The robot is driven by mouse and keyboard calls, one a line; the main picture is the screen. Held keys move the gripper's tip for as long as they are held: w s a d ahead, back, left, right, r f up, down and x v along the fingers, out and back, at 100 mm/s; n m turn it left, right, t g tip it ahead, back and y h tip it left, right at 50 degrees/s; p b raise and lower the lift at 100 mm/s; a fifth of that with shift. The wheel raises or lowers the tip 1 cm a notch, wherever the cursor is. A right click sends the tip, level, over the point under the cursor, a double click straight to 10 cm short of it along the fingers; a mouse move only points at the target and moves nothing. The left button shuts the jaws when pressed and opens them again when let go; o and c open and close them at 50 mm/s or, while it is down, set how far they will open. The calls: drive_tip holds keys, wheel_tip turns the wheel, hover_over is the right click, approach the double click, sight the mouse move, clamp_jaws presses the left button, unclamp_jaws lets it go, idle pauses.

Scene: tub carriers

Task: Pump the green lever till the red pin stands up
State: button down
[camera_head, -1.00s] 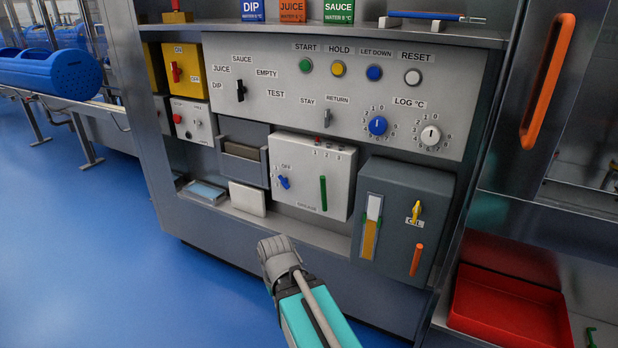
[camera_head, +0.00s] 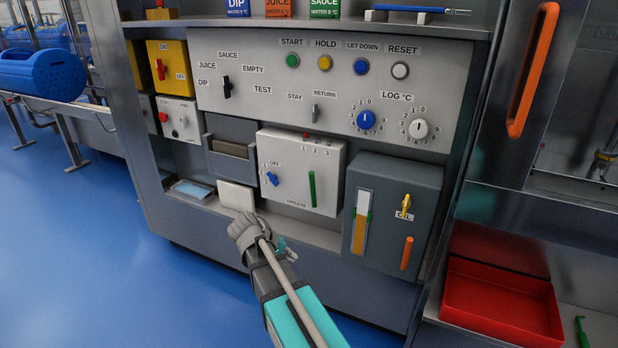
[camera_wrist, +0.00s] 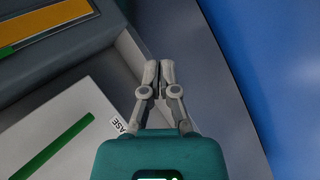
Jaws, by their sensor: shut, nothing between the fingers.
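The green lever (camera_head: 312,189) is a thin upright bar on the front of the white grease box (camera_head: 280,196). It also shows in the wrist view as a green bar (camera_wrist: 52,146). A small red spot, likely the red pin (camera_head: 306,135), is at the box's top edge; whether it stands up is too small to tell. My gripper (camera_head: 241,226) is below and left of the lever in the head view, apart from it. In the wrist view its fingers (camera_wrist: 159,72) are together and empty, beside the corner of the box labelled GREASE.
The dark oil box (camera_head: 385,240), with a yellow valve and orange handle, stands right of the grease box. A white block (camera_head: 236,196) lies on the ledge behind my gripper. A red tray (camera_head: 500,305) is at right. Blue floor (camera_head: 120,270) is open at left.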

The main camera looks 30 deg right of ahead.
drive_tip(key=w+d+r+h, duration=0.4)
drive_tip(key=w+r+h, duration=0.2)
drive_tip(key=w+r, duration=0.15)
drive_tip(key=m+h+b, duration=0.1)
drive_tip(key=h+b, duration=0.1)
drive_tip(key=h, duration=0.3)
approach(313, 190)
wheel_tip(313, 190, up, 3)
drive_tip(key=w, duration=0.2)
drive_tip(key=shift+w+a+r+h, duration=0.2)
drive_tip(key=shift+w+r+h, duration=0.05)
drive_tip(key=shift+r+h, duration=0.15)
drive_tip(key=shift+d, duration=0.15)
drive_tip(key=shift+s+d+r+p, duration=0.1)
drive_tip(key=shift+d+r+p, duration=0.15)
drive_tip(key=shift+d, duration=1.35)
drive_tip(key=shift+d+r+p, duration=0.15)
drive_tip(key=shift+d+p, duration=0.2)
drive_tip(key=shift+d, duration=1.3)
drive_tip(key=shift+s+d+r+p, duration=0.1)
drive_tip(key=shift+d+r+p, duration=0.15)
drive_tip(key=shift+d, duration=1.35)
drive_tip(key=shift+d+f+m, duration=0.1)
drive_tip(key=shift+d+m, duration=0.05)
drive_tip(key=shift+m, duration=0.15)
drive_tip(key=shift+s+b, duration=0.15)
drive_tip(key=shift+b, duration=0.15)
